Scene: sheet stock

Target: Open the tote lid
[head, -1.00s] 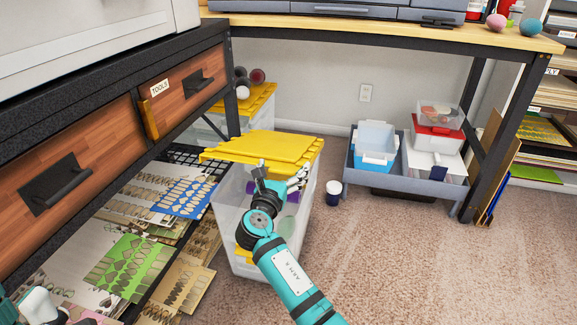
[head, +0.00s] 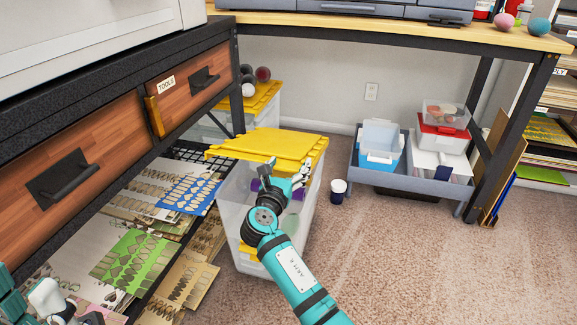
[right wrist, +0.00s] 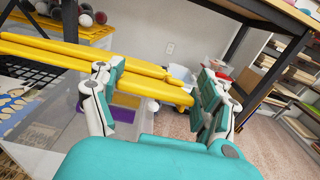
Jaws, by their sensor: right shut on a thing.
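The tote (head: 236,205) is a clear plastic bin on the carpet, with purple and green things showing inside. Its yellow lid (head: 268,145) lies across the top, looks closed, and also shows in the right wrist view (right wrist: 75,58). My right gripper (head: 287,172) is at the lid's near edge. In the right wrist view its fingers (right wrist: 160,76) stand on either side of the yellow edge, shut on the lid; the exact contact is hard to see. My left gripper (head: 48,300) shows only partly at the lower left, away from the tote.
A black-framed shelf with drawers (head: 100,150) stands close on the tote's left. Another yellow-lidded bin (head: 262,97) is behind it. Carpet in front right is clear.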

